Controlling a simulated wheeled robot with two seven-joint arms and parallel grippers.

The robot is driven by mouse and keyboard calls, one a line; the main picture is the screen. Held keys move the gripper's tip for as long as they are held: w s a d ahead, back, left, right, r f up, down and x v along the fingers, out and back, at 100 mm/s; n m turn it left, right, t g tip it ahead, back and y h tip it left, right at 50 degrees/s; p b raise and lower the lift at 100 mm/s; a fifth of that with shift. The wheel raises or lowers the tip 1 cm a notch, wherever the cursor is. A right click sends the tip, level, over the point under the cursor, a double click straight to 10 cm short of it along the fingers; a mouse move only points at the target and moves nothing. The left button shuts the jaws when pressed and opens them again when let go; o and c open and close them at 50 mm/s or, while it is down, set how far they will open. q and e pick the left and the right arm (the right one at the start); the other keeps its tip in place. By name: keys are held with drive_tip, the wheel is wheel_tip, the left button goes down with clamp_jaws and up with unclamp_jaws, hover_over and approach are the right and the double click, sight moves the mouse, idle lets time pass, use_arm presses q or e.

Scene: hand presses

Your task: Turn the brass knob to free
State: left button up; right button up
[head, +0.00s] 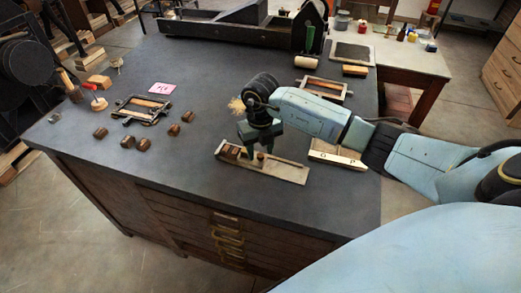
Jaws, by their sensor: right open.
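My right gripper (255,148) comes in from the right and points down over a shallow, pale wooden tray-like holder (288,171). Its dark green fingers are open, with the tips low at the holder's left half. A small brown, knob-like piece (259,156) shows at the fingertips; I cannot tell whether it is the brass knob, or whether the fingers touch it. Dark brown blocks (232,152) sit in the holder's left end. No clearly brass knob can be made out, and the gripper may hide it. My left gripper is not in view.
A pale board with letters (338,158) lies just right of the holder. A framed tray (323,88) lies behind. Several small brown blocks (143,143), a pink card (162,88) and another frame (141,108) lie left. The dark tabletop (170,185) is clear in front.

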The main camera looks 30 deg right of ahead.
drive_tip(key=shift+f, duration=0.4)
drive_tip(key=shift+c, duration=0.2)
clamp_jaws()
